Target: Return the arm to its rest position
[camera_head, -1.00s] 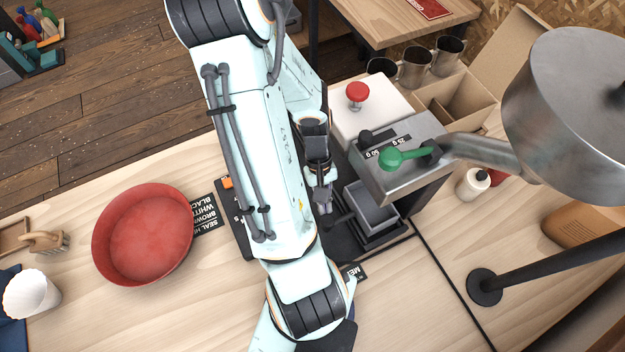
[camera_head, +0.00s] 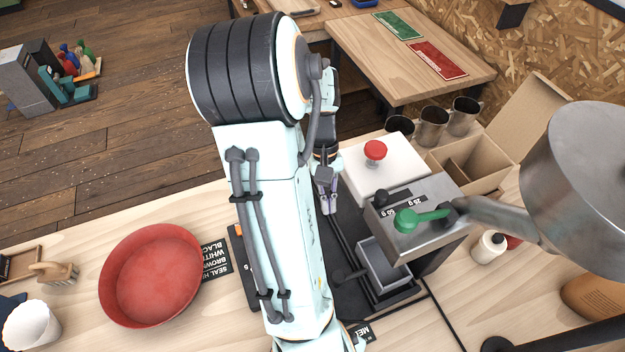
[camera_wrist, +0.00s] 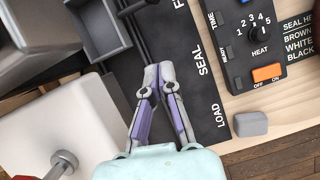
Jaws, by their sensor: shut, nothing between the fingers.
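My gripper (camera_head: 327,198) is shut and empty. In the head view it hangs beside my forearm, above the dark machine mat (camera_head: 345,235) and left of the white box with the red button. In the wrist view my gripper (camera_wrist: 158,80) has its fingertips together over the dark mat (camera_wrist: 185,40) with the printed words SEAL and LOAD. My arm spans the middle of the head view and hides part of the table and mat behind it.
A red bowl (camera_head: 150,275) sits left of my arm. Right are the white box (camera_head: 385,165) with its red button, the metal dispenser (camera_head: 425,215) with a green lever, a grey tray (camera_head: 385,268) and a large metal hopper (camera_head: 580,185). The sealer's control panel (camera_wrist: 240,50) is near the gripper.

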